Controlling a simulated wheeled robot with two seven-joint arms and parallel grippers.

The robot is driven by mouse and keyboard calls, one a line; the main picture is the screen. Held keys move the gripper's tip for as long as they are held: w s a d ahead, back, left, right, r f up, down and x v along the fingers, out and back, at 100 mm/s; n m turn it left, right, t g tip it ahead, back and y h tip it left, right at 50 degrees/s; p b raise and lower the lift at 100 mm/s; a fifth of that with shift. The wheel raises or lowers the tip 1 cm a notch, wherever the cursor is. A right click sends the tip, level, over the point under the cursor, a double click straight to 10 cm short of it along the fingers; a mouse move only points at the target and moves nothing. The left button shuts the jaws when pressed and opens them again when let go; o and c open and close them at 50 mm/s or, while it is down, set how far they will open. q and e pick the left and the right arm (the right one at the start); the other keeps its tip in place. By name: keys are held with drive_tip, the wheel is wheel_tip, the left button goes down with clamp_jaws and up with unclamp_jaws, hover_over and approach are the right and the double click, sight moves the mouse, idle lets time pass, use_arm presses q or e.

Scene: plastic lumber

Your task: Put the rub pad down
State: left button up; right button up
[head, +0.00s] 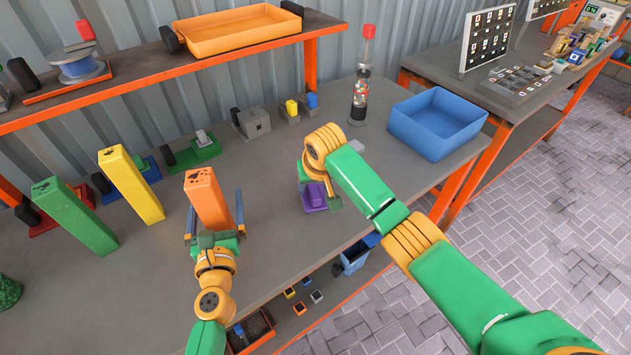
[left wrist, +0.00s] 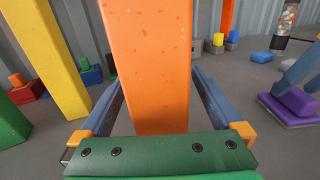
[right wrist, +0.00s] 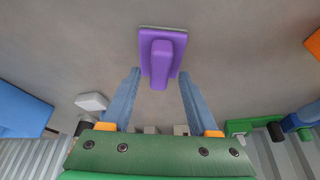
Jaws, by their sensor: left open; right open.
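The rub pad appears to be the purple block with a raised grip (head: 313,198), resting on the grey workbench. In the right wrist view the purple pad (right wrist: 162,58) shows its flat base and its grip, the grip reaching between the fingertips. My right gripper (head: 320,188) is open over it, with gaps between the fingers and the grip. My left gripper (head: 215,207) is open with its fingers on either side of an upright orange post (head: 208,196). In the left wrist view the orange post (left wrist: 150,60) stands between the blue fingers, with gaps visible beside it.
Yellow (head: 130,185) and green (head: 72,215) posts stand at left. A blue bin (head: 437,125) stands at the bench's right end. A bead-filled cylinder (head: 360,98) and small coloured blocks stand along the back. The bench between the two grippers is clear.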

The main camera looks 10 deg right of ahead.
drive_tip(key=v, duration=1.1)
drive_tip(key=shift+s+r, duration=0.2)
drive_tip(key=shift+r, duration=0.05)
drive_tip(key=shift+o, duration=0.5)
drive_tip(key=x, duration=1.3)
drive_tip(key=shift+f, duration=0.2)
drive_tip(key=shift+s, duration=0.1)
clamp_jaws()
